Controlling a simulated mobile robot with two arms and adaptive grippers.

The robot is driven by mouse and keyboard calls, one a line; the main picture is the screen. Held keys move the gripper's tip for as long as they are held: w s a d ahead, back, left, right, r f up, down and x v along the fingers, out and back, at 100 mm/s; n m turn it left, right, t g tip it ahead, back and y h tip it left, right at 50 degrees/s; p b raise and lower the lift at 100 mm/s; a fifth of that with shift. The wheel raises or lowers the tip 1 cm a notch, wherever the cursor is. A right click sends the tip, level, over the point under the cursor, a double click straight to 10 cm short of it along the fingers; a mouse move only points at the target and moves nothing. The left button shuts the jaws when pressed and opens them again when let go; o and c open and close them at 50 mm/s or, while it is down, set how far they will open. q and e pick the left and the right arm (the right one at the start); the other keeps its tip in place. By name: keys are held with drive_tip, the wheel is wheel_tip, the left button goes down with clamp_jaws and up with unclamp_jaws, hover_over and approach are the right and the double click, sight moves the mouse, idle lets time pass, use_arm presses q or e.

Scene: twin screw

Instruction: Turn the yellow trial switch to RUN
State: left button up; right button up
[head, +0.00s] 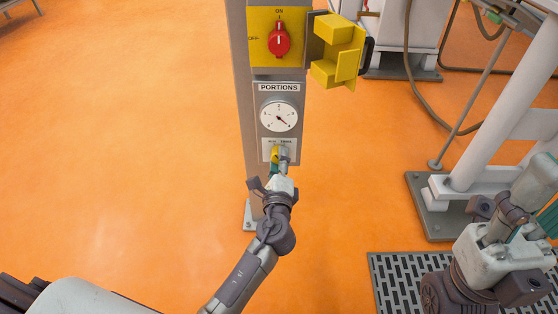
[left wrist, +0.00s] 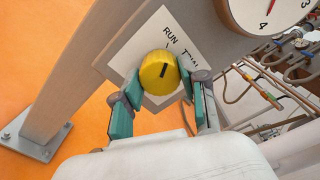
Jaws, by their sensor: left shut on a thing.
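The yellow trial switch (left wrist: 158,72) is a round knob on a white label plate (left wrist: 128,58) on the grey post. In the left wrist view its dark mark points up and slightly right, toward the RUN side; its exact setting is hard to tell. My left gripper (left wrist: 155,95) has its teal fingers on either side of the knob and is shut on it. In the head view the left gripper (head: 280,163) largely covers the switch (head: 275,155). My right arm's hand (head: 505,252) shows at the lower right of the head view; its jaw state is unclear.
Above the switch on the post are the PORTIONS dial (head: 279,116) and a red knob (head: 279,40) on a yellow plate. An open yellow cover (head: 336,50) sticks out to the right. White machine legs (head: 490,130) stand at right.

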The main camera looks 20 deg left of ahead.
use_arm(q)
drive_tip(key=o, duration=1.1)
drive_tip(key=shift+o, duration=0.2)
drive_tip(key=shift+s, duration=0.15)
drive_tip(key=v, duration=1.1)
drive_tip(key=shift+s+d, duration=0.2)
drive_tip(key=shift+s, duration=0.15)
